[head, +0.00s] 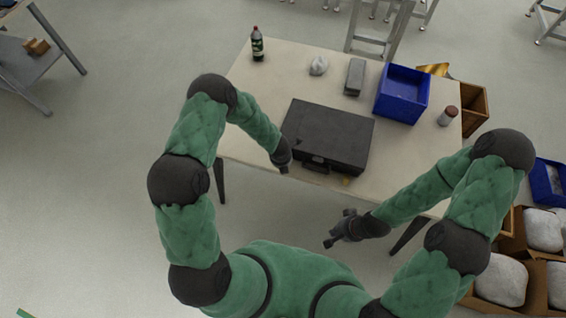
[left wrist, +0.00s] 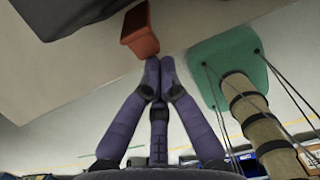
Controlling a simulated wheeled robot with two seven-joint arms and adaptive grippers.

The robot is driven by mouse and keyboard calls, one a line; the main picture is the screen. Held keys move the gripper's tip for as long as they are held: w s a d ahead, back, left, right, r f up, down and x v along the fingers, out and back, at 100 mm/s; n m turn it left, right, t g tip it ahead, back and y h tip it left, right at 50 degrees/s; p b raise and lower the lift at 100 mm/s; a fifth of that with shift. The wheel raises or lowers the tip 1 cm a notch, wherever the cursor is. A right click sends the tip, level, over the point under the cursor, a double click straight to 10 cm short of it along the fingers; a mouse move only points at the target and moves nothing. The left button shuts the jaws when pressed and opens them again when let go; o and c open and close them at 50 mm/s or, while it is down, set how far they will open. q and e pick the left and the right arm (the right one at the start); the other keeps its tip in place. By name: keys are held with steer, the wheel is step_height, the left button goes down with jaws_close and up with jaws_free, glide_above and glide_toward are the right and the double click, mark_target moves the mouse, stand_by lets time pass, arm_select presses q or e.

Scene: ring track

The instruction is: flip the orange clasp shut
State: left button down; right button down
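The dark case (head: 328,135) lies closed on the table, its handle at the near edge. In the left wrist view, the orange clasp (left wrist: 140,32) sticks out from the edge of the dark case (left wrist: 75,12). In the head view I cannot make this clasp out; my left gripper (head: 284,167) is at the case's near left corner. In the wrist view the left gripper's fingertips (left wrist: 159,72) are together and empty, close to the clasp's end; contact is unclear. My right gripper (head: 334,229) is open and empty in front of the table.
On the table (head: 249,127) stand a bottle (head: 257,45), a white lump (head: 319,65), a grey block (head: 355,76), a blue bin (head: 402,94) and a brown-lidded jar (head: 448,116).

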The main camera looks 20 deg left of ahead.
arm_select(q)
steer(key=shift+w+r+p, duration=0.3)
steer(key=shift+w+r, duration=0.05)
steer(key=shift+r, duration=0.15)
steer(key=shift+w+f, duration=0.15)
steer(key=shift+w, duration=0.05)
steer(key=shift+s+r, duration=0.15)
steer(key=shift+r, duration=0.15)
steer(key=shift+r+p, duration=0.6)
steer(key=shift+p, duration=0.05)
arm_select(e)
steer(key=shift+w+r, duration=0.25)
steer(key=shift+r, duration=0.85)
